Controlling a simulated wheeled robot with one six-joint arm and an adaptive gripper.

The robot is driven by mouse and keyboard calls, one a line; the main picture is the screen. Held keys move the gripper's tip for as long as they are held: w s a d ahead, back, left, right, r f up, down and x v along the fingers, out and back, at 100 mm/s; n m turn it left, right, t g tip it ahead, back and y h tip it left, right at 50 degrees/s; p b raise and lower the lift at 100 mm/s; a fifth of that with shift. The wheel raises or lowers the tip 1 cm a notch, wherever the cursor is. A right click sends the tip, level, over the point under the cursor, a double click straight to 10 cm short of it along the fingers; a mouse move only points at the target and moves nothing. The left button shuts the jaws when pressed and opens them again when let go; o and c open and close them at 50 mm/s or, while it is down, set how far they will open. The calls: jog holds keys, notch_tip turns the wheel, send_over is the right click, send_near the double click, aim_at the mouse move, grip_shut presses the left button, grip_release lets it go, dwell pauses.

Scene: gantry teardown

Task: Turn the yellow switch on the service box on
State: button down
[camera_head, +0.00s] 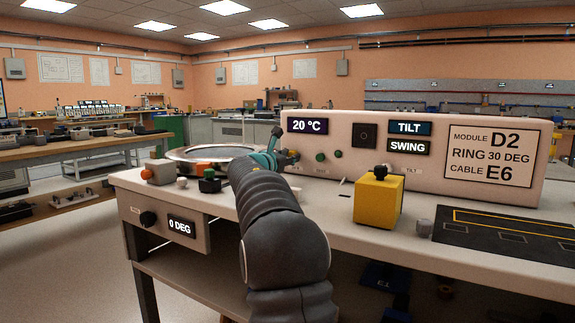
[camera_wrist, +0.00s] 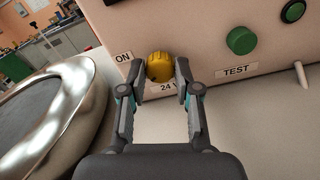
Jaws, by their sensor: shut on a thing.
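The yellow switch (camera_wrist: 160,67) is a round knob on the front face of the service box (camera_head: 338,143), with an "ON" label to its left and a partly hidden "24" label below it. In the wrist view my gripper (camera_wrist: 161,72) has its two fingers on either side of the knob and is shut on it. I cannot tell the knob's exact angle.
A round metal ring (camera_wrist: 75,125) stands close left of my gripper. A green button (camera_wrist: 241,41) above a "TEST" label is to the right of the knob. A yellow block (camera_head: 378,200) with a black knob and a dark mat (camera_head: 490,238) are on the bench's right part.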

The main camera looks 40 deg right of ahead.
jog(key=m+b, duration=0.1)
jog(key=m, duration=0.2)
jog(key=m+b, duration=0.2)
jog(key=shift+s+d+r+m, duration=0.1)
jog(key=shift+s+m, duration=0.05)
jog(key=shift+m, duration=0.25)
dwell(0.4)
jog(key=c, duration=0.8)
grip_release()
jog(key=shift+s+d, duration=0.1)
jog(key=shift+d, duration=0.05)
jog(key=shift+a, duration=0.2)
jog(key=v, duration=1.2)
